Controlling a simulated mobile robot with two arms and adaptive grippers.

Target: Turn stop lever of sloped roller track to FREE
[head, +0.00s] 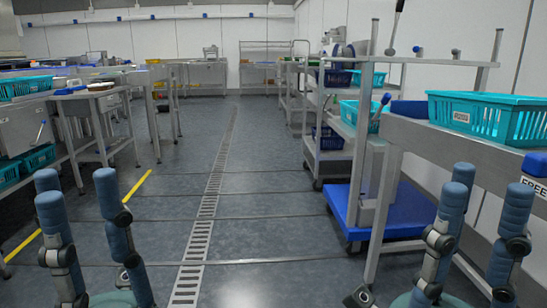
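A grey sloped track (420,137) runs along the right side and carries a teal crate (490,114). At the right edge a blue block (535,164) sits above a white label reading FREE (535,184), cut off by the frame. A thin lever with a blue grip (381,112) leans up at the track's far end; I cannot tell which of these is the stop lever, or its setting. My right gripper (490,185) is open and empty, fingers up, in front of the track near the FREE label. My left gripper (77,185) is open and empty at lower left, away from the track.
A blue wheeled platform (400,210) stands beneath the track. A shelf trolley (328,160) with dark blue crates is behind it. Tables with teal crates (28,86) line the left. The middle floor, with a drain grate (205,205), is clear.

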